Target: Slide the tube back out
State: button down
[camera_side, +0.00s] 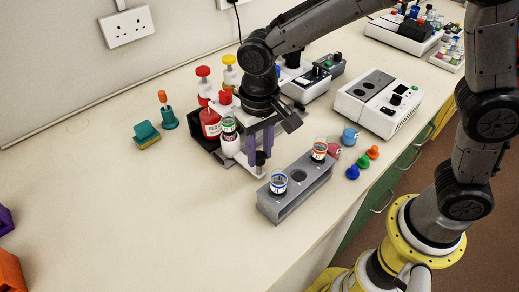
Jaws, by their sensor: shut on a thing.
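My gripper (261,144) points down behind the grey rack, its purple fingers shut on a slim tube (260,159) with a dark upper part. The tube is upright; its lower end is small and pale, and I cannot tell whether it sits in something there. The grey rack (309,189) stands in front and to the right. It holds a blue-and-white banded vial (279,183) at its near left end and an orange-banded vial (319,151) at its far end. The round hole between them is empty.
Red and white bottles (210,124) stand close to the left of my gripper. Coloured caps (363,161) and a white bench device (379,103) are to the right.

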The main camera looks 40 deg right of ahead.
jog(key=d, duration=2.2)
jog(key=shift+r, duration=0.1)
jog(key=shift+w, duration=0.1)
jog(key=c, duration=0.8)
grip_release()
jog(key=shift+d, duration=0.1)
jog(key=shift+o, duration=1.2)
notch_tip(320, 180, up, 14)
